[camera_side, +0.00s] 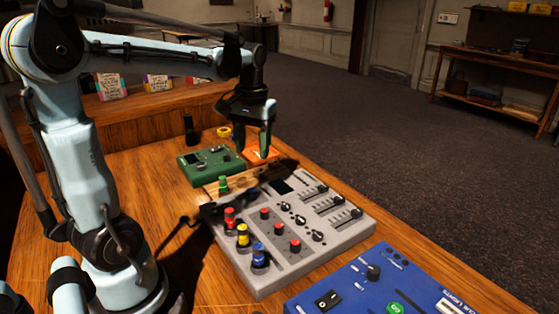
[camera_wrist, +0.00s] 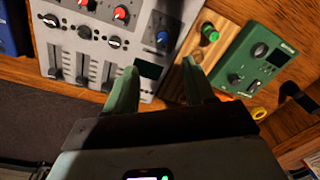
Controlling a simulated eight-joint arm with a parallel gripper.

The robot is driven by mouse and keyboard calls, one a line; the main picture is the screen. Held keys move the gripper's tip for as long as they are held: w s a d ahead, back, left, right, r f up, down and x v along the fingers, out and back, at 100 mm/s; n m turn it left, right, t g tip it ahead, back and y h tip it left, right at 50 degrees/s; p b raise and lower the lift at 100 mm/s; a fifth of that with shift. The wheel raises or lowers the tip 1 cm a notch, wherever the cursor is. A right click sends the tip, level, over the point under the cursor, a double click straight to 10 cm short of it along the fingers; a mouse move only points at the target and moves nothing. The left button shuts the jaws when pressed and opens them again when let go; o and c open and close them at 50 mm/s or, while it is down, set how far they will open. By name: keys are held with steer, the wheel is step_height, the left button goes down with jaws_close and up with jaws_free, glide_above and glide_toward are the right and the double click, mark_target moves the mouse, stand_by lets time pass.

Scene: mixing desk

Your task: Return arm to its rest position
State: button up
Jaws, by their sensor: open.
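My gripper (camera_side: 266,140) hangs at the far side of the desk, fingers down, over or just in front of an orange item (camera_side: 259,157). I cannot tell whether it touches that item. In the wrist view my gripper (camera_wrist: 160,75) has its two green fingers spread apart, with nothing between them. Beyond the fingertips are the grey mixing console (camera_wrist: 140,80) and a wooden block with a green knob (camera_wrist: 209,32). In the side view the grey console (camera_side: 290,235) lies in the middle of the desk.
A green box (camera_side: 210,165) stands left of my gripper, with a dark upright object (camera_side: 190,130) behind it. A blue panel (camera_side: 375,285) lies at the front right. Red, yellow and blue knobs (camera_side: 260,256) stand up from the console. Small boxes (camera_side: 110,86) line the back ledge.

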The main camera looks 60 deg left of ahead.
steer(key=s+d+f+m+t, duration=0.1)
steer(key=d+m+t, duration=0.2)
steer(key=d, duration=0.4)
steer(key=s+d+f+m+t, duration=0.2)
steer(key=d+m+t, duration=0.1)
steer(key=d, duration=0.5)
steer(key=shift+m+t+h, duration=0.3)
steer(key=shift+t, duration=0.3)
